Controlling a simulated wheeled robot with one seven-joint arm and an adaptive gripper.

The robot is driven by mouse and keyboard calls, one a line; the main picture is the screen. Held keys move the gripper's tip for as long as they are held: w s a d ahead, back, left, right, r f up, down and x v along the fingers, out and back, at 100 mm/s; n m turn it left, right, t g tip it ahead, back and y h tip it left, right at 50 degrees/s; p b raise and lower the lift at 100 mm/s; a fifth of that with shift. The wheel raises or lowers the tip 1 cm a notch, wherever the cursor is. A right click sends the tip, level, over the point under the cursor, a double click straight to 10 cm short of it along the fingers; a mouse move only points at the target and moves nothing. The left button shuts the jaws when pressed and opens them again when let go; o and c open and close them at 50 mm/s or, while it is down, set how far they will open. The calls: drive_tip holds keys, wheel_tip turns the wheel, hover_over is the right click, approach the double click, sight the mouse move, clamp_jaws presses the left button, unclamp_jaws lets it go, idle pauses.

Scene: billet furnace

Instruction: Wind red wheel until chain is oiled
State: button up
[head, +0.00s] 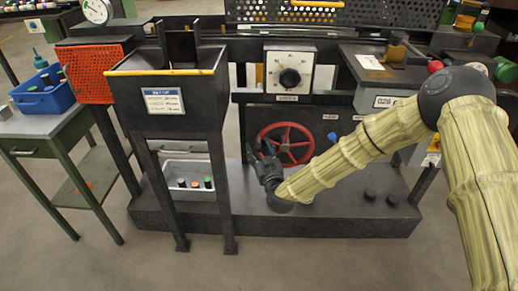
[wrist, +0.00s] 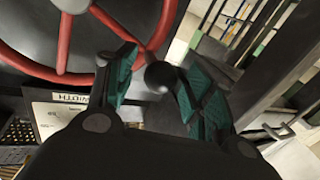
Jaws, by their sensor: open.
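The red wheel (head: 284,143) is a spoked handwheel on the dark front panel of the machine, seen in the middle of the head view. In the wrist view, the red wheel (wrist: 72,73) fills the upper left. A round dark knob (wrist: 160,76) shows near its rim. My gripper (head: 265,158) is at the wheel's lower left in the head view and hides part of it. In the wrist view, my gripper (wrist: 157,88) is open, with a green-padded finger on either side of the knob. I cannot tell whether the fingers touch it. No chain can be made out.
A dial box (head: 289,70) sits above the wheel. A dark hopper (head: 165,100) on legs stands to the left, with a grey bin (head: 188,168) beneath it. A green-legged side table (head: 50,122) holds a blue crate (head: 42,92). Open floor lies in front.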

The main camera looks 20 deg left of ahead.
drive_tip(key=shift+w+a, duration=0.4)
drive_tip(key=shift+w, duration=0.1)
drive_tip(key=shift+c, duration=0.4)
clamp_jaws()
drive_tip(key=shift+d+r, duration=0.15)
